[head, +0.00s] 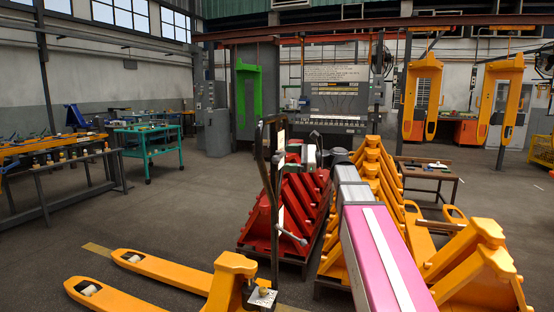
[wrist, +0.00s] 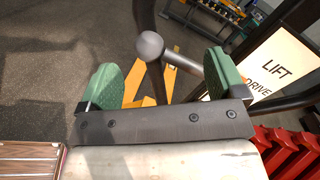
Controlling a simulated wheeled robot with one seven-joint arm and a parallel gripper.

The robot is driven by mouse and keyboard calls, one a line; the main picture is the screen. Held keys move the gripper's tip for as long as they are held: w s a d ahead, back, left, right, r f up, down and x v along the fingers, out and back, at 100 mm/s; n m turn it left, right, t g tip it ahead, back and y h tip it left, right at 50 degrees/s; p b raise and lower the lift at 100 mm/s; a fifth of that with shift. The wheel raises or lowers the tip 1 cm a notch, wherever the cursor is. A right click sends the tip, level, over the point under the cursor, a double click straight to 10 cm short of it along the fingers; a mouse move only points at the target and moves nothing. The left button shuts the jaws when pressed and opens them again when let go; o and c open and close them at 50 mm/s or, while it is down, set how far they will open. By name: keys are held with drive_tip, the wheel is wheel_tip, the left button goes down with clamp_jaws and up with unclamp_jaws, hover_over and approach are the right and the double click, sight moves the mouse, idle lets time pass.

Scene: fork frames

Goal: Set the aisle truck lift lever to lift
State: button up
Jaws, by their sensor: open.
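The lift lever is a grey bar with a round ball knob (wrist: 150,46) in the wrist view. The knob shows in the gap between the green finger pads, apart from both. My gripper (wrist: 160,70) is open and empty. A lit panel (wrist: 272,75) right of it reads LIFT at the top and DRIVE below. In the head view the aisle truck's dark upright handle frame (head: 272,190) stands in the middle, and my arm reaches to its upper part. A grey ball-ended lever (head: 291,235) sticks out low on the frame. I cannot tell which marking the lever is at.
Yellow forks (head: 165,270) spread across the floor at front left. Red stacked trucks (head: 290,205) and yellow ones (head: 375,170) stand close behind and right of the handle. A teal bench (head: 147,140) is at the left. The floor between is clear.

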sight(277, 158)
drive_tip(key=shift+w+a, duration=0.15)
drive_tip(key=shift+a, duration=1.15)
drive_tip(key=shift+w+a, duration=0.15)
drive_tip(key=shift+a, duration=1.1)
drive_tip(key=shift+c, duration=0.3)
drive_tip(key=shift+f, duration=0.1)
drive_tip(key=c, duration=1.2)
